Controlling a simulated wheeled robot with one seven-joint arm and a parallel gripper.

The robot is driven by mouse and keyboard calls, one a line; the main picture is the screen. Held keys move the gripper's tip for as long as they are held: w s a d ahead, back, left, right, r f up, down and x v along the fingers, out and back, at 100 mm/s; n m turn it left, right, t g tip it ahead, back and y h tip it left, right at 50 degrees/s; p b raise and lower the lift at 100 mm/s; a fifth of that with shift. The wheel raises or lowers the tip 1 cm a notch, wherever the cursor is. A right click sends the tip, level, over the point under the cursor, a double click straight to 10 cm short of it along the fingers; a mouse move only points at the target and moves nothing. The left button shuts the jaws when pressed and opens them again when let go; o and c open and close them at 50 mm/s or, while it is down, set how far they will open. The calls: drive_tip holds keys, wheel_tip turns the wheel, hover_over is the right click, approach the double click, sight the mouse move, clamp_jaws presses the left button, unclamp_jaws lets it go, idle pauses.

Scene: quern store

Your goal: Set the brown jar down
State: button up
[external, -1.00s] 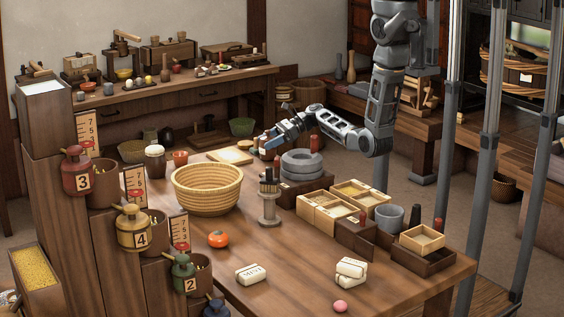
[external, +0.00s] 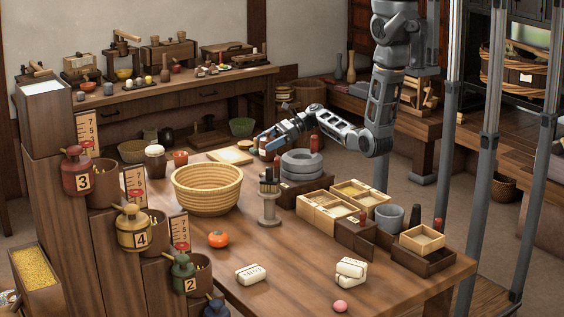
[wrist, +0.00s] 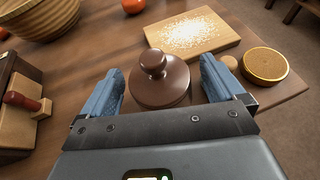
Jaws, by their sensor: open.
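The brown jar (wrist: 167,85) shows in the wrist view from above, with a round lid and a knob. It looks upright over the wooden table, between the two blue fingers of my gripper (wrist: 163,92). The fingers are spread, with a gap on each side of the lid. The jar's base is hidden below the lid, so its contact with the table cannot be seen directly. In the external view my gripper (external: 264,142) is low over the table's far side, behind the grey stone rings; the jar is not clear there.
A board with white flour (wrist: 190,32) and a gold-lidded round tin (wrist: 265,63) lie close beyond the jar. A woven basket (external: 207,191) stands left of my gripper. The stacked grey rings (external: 302,165) are near on the right.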

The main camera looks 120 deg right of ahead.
drive_tip(key=v, duration=1.2)
drive_tip(key=shift+f, duration=0.1)
drive_tip(key=w+a+f+n+g+h, duration=0.1)
drive_tip(key=w+a+n+g, duration=0.1)
drive_tip(key=a, duration=0.2)
drive_tip(key=w+a+f+n+g, duration=0.1)
drive_tip(key=w+a+n+g, duration=0.1)
drive_tip(key=a, duration=0.1)
drive_tip(key=w+a+f+n+g+h+p, duration=0.1)
drive_tip(key=w+a+n+g, duration=0.1)
drive_tip(key=a, duration=0.2)
drive_tip(key=shift+w+a+g+h, duration=0.3)
drive_tip(key=shift+w+a, duration=0.05)
drive_tip(key=w+a+r+n+t+p, duration=0.2)
drive_tip(key=w+a+r+n, duration=0.45)
drive_tip(key=n, duration=0.65)
drive_tip(key=w+a+r+n+t+p, duration=0.25)
drive_tip(key=a+r+n, duration=0.55)
drive_tip(key=n, duration=0.5)
drive_tip(key=s+a+f+n+t+y+b, duration=0.1)
drive_tip(key=s+a+n+t+y+b, duration=0.1)
drive_tip(key=a, duration=0.7)
drive_tip(key=s+a+f+n+t+y+b, duration=0.1)
drive_tip(key=s+a+n+t+y+b, duration=0.1)
drive_tip(key=a, duration=0.7)
drive_tip(key=s+n+y+b, duration=0.1)
drive_tip(key=s+n+y, duration=0.1)
drive_tip(key=s+n, duration=0.1)
drive_tip(key=shift+s, duration=0.4)
